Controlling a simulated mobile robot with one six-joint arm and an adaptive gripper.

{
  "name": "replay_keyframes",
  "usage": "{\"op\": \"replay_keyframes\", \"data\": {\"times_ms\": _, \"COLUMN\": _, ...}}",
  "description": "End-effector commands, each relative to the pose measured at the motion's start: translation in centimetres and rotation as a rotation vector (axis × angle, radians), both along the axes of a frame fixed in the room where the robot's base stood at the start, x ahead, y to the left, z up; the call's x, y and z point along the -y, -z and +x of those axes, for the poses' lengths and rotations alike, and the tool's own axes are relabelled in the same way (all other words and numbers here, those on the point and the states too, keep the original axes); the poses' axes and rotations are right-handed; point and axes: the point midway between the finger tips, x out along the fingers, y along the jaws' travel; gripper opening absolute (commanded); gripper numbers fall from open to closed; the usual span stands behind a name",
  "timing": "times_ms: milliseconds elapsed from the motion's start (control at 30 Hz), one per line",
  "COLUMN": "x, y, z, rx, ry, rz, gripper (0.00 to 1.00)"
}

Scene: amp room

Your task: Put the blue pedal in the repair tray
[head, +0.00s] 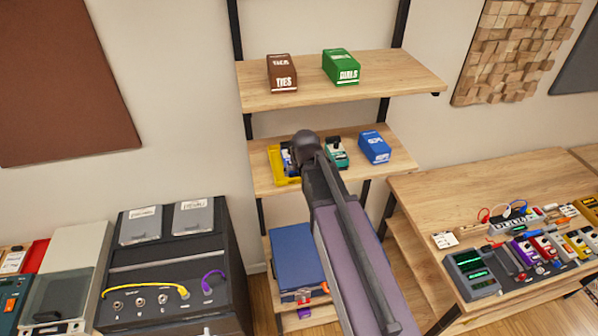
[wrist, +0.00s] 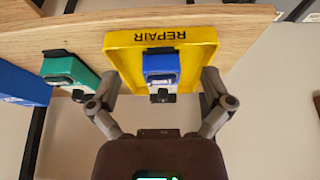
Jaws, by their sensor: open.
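The yellow repair tray (wrist: 113,50), marked REPAIR, sits on the middle wall shelf. Its yellow side also shows in the head view (head: 274,165). The blue pedal (wrist: 161,68) lies inside the tray, near the edge closest to my gripper. In the head view only a small part of the pedal (head: 287,159) shows beside my arm. My gripper (wrist: 159,88) is open, with one finger on each side of the pedal and clear gaps between. In the head view my arm hides the fingers.
A green pedal (wrist: 70,70) stands beside the tray, close to one finger. A blue box (head: 374,147) stands past it on the same shelf. The upper shelf (head: 398,75) holds a brown box (head: 282,73) and a green box (head: 341,67) above.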

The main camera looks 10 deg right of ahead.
Motion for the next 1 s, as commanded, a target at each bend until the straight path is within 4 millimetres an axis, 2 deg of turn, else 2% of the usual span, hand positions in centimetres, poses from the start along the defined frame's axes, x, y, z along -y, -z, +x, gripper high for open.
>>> {"op": "replay_keyframes", "data": {"times_ms": 300, "x": 0.0, "y": 0.0, "z": -0.1, "rx": -0.002, "ry": 0.000, "rz": 0.000, "gripper": 1.00}}
{"op": "replay_keyframes", "data": {"times_ms": 433, "x": 0.0, "y": 0.2, "z": -1.4, "rx": -0.031, "ry": 0.000, "rz": 0.000, "gripper": 1.00}}
{"op": "replay_keyframes", "data": {"times_ms": 567, "x": 0.1, "y": 0.6, "z": -4.5, "rx": -0.101, "ry": 0.001, "rz": -0.001, "gripper": 1.00}}
{"op": "replay_keyframes", "data": {"times_ms": 800, "x": 0.2, "y": 1.3, "z": -12.1, "rx": -0.289, "ry": 0.004, "rz": -0.002, "gripper": 1.00}}
{"op": "replay_keyframes", "data": {"times_ms": 900, "x": 0.2, "y": 1.4, "z": -14.4, "rx": -0.349, "ry": 0.004, "rz": -0.002, "gripper": 1.00}}
{"op": "replay_keyframes", "data": {"times_ms": 1000, "x": 0.3, "y": 1.4, "z": -15.6, "rx": -0.384, "ry": 0.005, "rz": -0.001, "gripper": 1.00}}
